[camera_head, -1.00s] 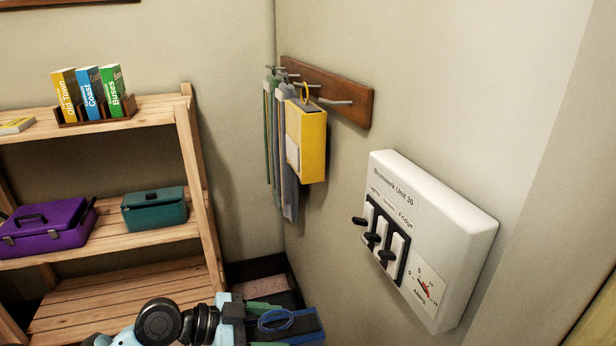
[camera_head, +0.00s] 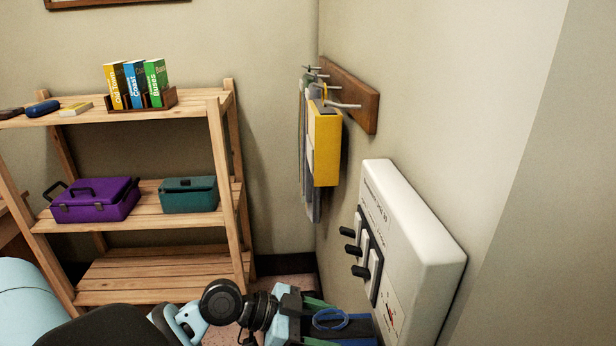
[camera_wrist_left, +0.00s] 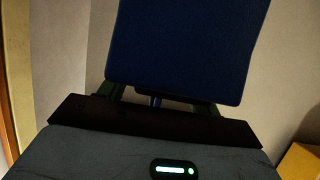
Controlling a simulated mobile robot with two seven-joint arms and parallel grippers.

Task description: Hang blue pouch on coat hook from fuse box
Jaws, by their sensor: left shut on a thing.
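The blue pouch (camera_head: 352,327) with a blue loop on it is at the bottom of the head view, in front of the fuse box. My left gripper (camera_head: 318,314) is shut on it. In the left wrist view the pouch (camera_wrist_left: 185,50) fills the top middle, dark blue, and hides the fingertips' grip. The white fuse box (camera_head: 415,235) with black switches is on the right wall. The coat hook rail (camera_head: 352,97), brown with metal hooks, is on the wall above and behind. A yellow pouch (camera_head: 326,148) and grey-blue straps (camera_head: 309,207) hang from it. My right gripper is out of view.
A wooden shelf (camera_head: 150,218) stands at the left with a purple case (camera_head: 95,202), a teal box (camera_head: 188,195) and upright books (camera_head: 137,84). The space between the shelf and the right wall is open. The fuse box juts out close beside the held pouch.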

